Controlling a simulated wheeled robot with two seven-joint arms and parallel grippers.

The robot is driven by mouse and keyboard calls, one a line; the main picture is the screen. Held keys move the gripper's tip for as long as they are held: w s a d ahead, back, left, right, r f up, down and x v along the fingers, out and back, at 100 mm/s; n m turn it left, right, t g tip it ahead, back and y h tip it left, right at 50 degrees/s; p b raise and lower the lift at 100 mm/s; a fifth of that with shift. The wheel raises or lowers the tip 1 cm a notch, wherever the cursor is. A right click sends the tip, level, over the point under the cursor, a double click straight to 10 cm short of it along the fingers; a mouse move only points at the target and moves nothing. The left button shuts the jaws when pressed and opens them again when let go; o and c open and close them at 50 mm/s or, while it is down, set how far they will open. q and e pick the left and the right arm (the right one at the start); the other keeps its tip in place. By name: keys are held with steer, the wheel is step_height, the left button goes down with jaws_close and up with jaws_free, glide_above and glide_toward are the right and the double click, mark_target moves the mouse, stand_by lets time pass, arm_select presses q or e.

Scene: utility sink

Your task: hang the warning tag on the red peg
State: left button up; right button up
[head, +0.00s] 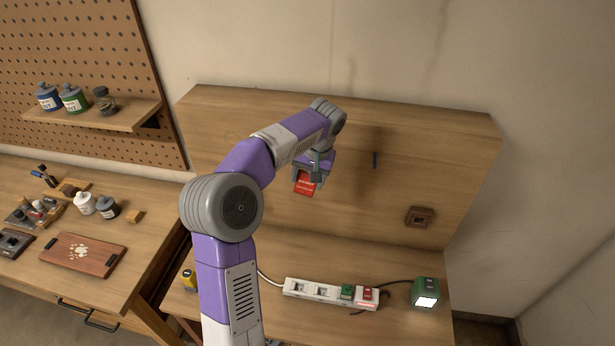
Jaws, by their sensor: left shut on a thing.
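The warning tag (304,185) is a red card with faint pale markings. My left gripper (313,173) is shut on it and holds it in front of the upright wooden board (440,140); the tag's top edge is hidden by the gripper. A short dark, bluish peg (375,160) sticks out of the board to the right of the gripper, apart from the tag. I see no peg that is clearly red; my arm covers part of the board. My right gripper is out of view.
A white power strip (300,288) with green and red plugs lies on the bench below. A green box with a lit face (426,292) stands at its right. A brown square fitting (420,217) is on the board. A workbench with bottles and a tray (80,254) is at left.

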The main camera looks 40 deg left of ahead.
arm_select(q)
steer(key=w+a+f+p, duration=0.1)
steer(key=w+a+p, duration=0.2)
steer(key=w+p, duration=0.3)
steer(key=shift+w+a+p, duration=0.35)
steer(key=shift+p, duration=0.25)
steer(key=shift+f, duration=0.2)
stand_by(0.7)
steer(key=o, duration=1.1)
steer(key=v, duration=0.7)
steer(key=shift+r, duration=0.4)
